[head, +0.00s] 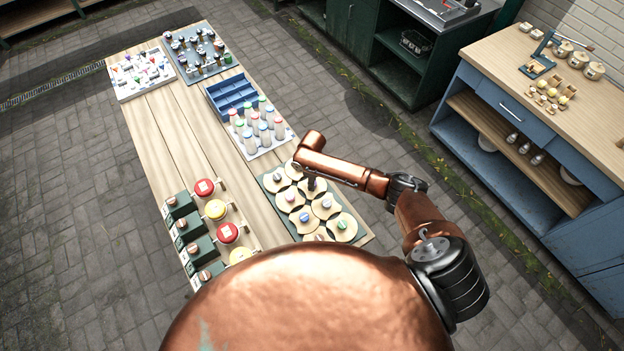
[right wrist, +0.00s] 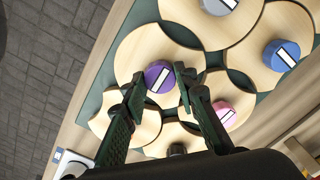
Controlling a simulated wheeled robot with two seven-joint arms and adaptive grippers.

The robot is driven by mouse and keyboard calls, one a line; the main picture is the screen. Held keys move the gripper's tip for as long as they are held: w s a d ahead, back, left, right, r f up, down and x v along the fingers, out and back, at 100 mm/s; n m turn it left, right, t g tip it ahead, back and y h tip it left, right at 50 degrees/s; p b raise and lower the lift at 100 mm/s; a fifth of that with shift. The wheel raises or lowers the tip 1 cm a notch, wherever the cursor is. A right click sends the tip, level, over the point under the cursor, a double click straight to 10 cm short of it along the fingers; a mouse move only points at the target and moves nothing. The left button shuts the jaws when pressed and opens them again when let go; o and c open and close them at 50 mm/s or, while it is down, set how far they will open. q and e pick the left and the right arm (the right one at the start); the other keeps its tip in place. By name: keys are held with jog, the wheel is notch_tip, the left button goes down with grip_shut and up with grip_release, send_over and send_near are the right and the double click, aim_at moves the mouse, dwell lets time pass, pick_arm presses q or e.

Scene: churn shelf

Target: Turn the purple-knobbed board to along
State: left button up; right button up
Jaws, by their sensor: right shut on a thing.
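In the right wrist view the purple knob (right wrist: 158,76) sits on a round wooden board (right wrist: 138,48) with scooped sides, among similar boards. A white bar on the knob's top runs diagonally. My right gripper (right wrist: 159,80) has one finger on each side of this knob and is shut on it. In the head view my right gripper (head: 312,188) reaches down over the board set from the right and hides the purple knob. My left gripper is in neither view.
Neighbouring boards carry a blue knob (right wrist: 281,55), a pink knob (right wrist: 226,114) and a grey knob (right wrist: 218,4), all close by on a dark green base (head: 263,183). Bottles (head: 264,128) stand behind. Red and yellow buttons (head: 205,187) stand to the left. Bare table lies between.

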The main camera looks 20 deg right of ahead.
jog(key=shift+m+p, duration=0.3)
jog(key=shift+m, duration=0.2)
jog(key=o, duration=1.2)
jog(key=shift+c, duration=0.2)
notch_tip(320, 180, up, 12)
jog(key=shift+a, duration=0.1)
